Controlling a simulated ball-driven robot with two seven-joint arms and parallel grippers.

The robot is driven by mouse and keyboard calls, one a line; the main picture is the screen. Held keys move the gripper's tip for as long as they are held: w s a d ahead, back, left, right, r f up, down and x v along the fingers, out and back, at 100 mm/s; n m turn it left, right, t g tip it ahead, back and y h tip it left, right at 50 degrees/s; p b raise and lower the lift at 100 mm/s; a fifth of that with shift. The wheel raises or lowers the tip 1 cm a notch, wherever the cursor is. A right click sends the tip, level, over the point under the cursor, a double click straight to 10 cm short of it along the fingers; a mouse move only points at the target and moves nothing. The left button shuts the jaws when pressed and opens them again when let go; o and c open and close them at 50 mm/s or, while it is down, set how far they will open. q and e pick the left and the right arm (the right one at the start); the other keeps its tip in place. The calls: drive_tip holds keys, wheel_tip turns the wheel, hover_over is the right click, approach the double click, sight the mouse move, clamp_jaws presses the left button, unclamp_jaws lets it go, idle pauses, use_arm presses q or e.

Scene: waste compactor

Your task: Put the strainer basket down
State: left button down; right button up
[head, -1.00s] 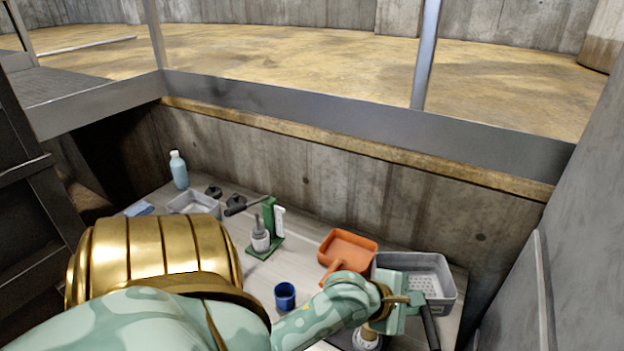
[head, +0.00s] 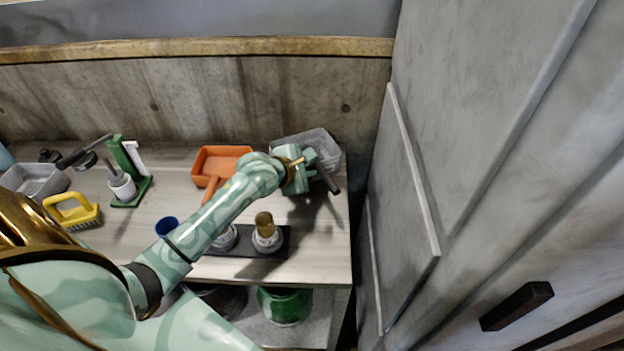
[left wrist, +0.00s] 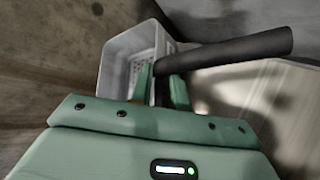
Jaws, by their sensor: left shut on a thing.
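The strainer basket (head: 325,141) is a grey box with holes at the back right corner of the bench (head: 330,250). It also shows in the left wrist view (left wrist: 122,55), just beyond my fingers. My left gripper (head: 311,168) is at the basket's near side, shut on a dark bar-like handle (head: 326,178). The handle also crosses the left wrist view (left wrist: 235,50), between my green fingertips (left wrist: 162,85). The joint between handle and basket is hidden. I cannot tell whether the basket's underside touches the bench. My right gripper is out of view.
An orange pan (head: 220,160) lies left of the basket. Two jars stand on a dark mat (head: 284,240) in front. A blue cup (head: 166,226), a yellow brush (head: 72,213) and a grey tray (head: 35,180) are further left. A concrete wall (head: 240,100) runs behind.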

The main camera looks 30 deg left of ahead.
use_arm(q)
drive_tip(key=f+b, duration=0.1)
drive_tip(key=f, duration=0.1)
drive_tip(key=f+b, duration=0.1)
drive_tip(key=f, duration=0.1)
drive_tip(key=shift+w+a+b, duration=0.1)
drive_tip(key=shift+w+b, duration=0.15)
drive_tip(key=shift+b, duration=0.1)
drive_tip(key=shift+r, duration=0.15)
drive_tip(key=c, duration=1.3)
unclamp_jaws()
drive_tip(key=shift+c, duration=0.2)
drive_tip(key=p+v, duration=0.5)
drive_tip(key=v, duration=0.7)
drive_tip(key=shift+p, duration=0.4)
